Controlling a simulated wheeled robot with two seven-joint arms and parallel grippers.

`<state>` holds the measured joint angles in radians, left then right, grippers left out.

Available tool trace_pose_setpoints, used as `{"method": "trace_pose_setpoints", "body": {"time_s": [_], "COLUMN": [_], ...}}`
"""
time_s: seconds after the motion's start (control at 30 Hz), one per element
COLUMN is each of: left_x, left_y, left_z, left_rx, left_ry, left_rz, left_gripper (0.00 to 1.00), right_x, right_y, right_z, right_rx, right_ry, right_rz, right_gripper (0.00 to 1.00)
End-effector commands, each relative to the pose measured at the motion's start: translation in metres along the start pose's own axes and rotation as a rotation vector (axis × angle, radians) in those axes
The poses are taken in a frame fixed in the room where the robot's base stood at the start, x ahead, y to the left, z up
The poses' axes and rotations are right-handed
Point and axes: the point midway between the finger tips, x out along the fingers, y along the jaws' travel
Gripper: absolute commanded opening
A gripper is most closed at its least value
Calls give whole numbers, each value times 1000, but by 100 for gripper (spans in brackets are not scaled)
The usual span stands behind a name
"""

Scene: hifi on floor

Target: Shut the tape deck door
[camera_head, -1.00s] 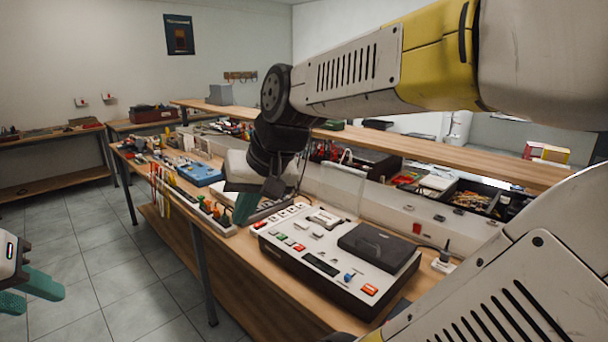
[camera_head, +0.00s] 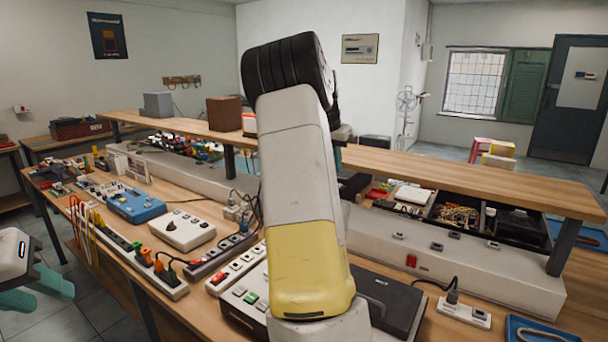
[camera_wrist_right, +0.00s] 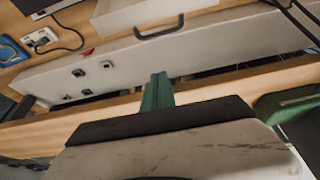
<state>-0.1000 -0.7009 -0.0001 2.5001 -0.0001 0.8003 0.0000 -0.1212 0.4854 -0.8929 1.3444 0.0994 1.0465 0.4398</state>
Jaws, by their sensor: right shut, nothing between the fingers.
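The tape deck (camera_head: 238,309) is a pale, dark-sided machine with coloured keys on the bench, low in the head view. Its black door (camera_head: 392,300) lies over its right part; my right arm hides the deck's middle, and I cannot tell whether the door is fully shut. My right gripper (camera_wrist_right: 158,92) is shut and empty in the wrist view, with green fingers pressed together in front of the wooden shelf edge. In the head view it is mostly hidden behind my raised arm. My left gripper (camera_head: 36,292) is open and empty at the far left, away from the deck.
A raised wooden shelf (camera_head: 460,186) runs behind the deck, above a long white socket rail (camera_head: 480,262). Power strips (camera_head: 142,262), a white box (camera_head: 183,230) and a blue device (camera_head: 133,203) crowd the bench to the left. A blue tray (camera_head: 535,328) lies at the right.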

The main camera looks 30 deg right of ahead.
Motion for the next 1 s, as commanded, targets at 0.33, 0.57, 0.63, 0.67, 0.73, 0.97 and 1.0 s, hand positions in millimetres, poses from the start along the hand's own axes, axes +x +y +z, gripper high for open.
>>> {"method": "trace_pose_setpoints", "body": {"time_s": [0.33, 0.57, 0.63, 0.67, 0.73, 0.97, 1.0], "left_x": [0, 0, 0, 0, 0, 0, 0], "left_y": [0, 0, 0, 0, 0, 0, 0], "left_z": [0, 0, 0, 0, 0, 0, 0], "left_rx": [0, 0, 0, 0, 0, 0, 0], "left_ry": [-1, -1, 0, 0, -1, 0, 0], "left_rz": [0, 0, 0, 0, 0, 0, 0], "left_gripper": [36, 36, 36, 36, 36, 36, 36], "right_x": [73, 79, 77, 76, 75, 74, 74], "right_y": [1, -2, -1, -1, -1, 0, 0], "right_z": [1, 23, 30, 32, 36, 39, 39], "right_rx": [-1, -4, -3, -3, -2, -1, -1], "right_ry": [-4, -3, -2, -1, -2, -1, -1], "right_rz": [3, -5, -4, -4, -3, -3, -3], "right_gripper": [0, 0, 0, 0, 0, 0, 0]}}
